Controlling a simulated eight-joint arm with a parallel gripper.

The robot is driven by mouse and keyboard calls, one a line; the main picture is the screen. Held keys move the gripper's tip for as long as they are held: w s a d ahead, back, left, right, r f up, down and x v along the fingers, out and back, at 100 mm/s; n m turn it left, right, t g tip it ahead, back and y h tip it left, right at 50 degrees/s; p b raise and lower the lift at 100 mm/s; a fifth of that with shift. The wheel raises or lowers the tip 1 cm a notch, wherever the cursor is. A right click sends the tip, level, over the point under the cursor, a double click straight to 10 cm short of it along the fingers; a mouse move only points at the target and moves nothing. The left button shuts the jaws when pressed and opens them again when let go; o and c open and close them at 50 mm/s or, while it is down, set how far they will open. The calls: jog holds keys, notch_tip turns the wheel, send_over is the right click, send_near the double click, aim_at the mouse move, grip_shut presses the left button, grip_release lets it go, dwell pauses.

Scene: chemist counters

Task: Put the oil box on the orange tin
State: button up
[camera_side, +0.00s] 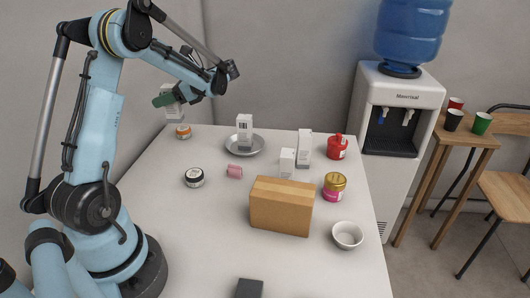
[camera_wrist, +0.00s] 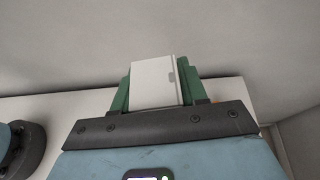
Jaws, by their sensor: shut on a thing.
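My gripper (camera_side: 168,98) has green fingers and is shut on a white box (camera_side: 174,114), which I take to be the oil box; its print is too small to read. In the wrist view the box (camera_wrist: 154,82) sits between the two green fingers (camera_wrist: 156,74). The orange tin (camera_side: 183,132), low and round with a pale lid, stands at the far left corner of the counter. The box hangs over that corner, just above and slightly left of the tin in the side view. Whether they touch cannot be told. The wrist view mostly hides the tin.
A metal plate (camera_side: 263,149) bears another white box (camera_side: 245,129). A dark-lidded jar (camera_side: 194,178) and pink roll (camera_side: 235,171) stand nearer. Two white boxes (camera_side: 305,146), a red pot (camera_side: 338,149), a gold-lidded jar (camera_side: 334,187), a brown box (camera_side: 281,208) and a bowl (camera_side: 347,236) are rightward.

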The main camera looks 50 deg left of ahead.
jog(key=w+d+r, duration=0.2)
jog(key=w+r, duration=0.1)
jog(key=w, duration=0.6)
send_over(178, 128)
notch_tip(178, 128, down, 7)
jog(key=shift+f+m+t+y, duration=0.3)
jog(key=shift+f+m+y, duration=0.1)
jog(key=shift+f, duration=1.45)
jog(key=shift+f, duration=0.15)
jog(key=o, duration=1.1)
jog(key=shift+c, duration=0.2)
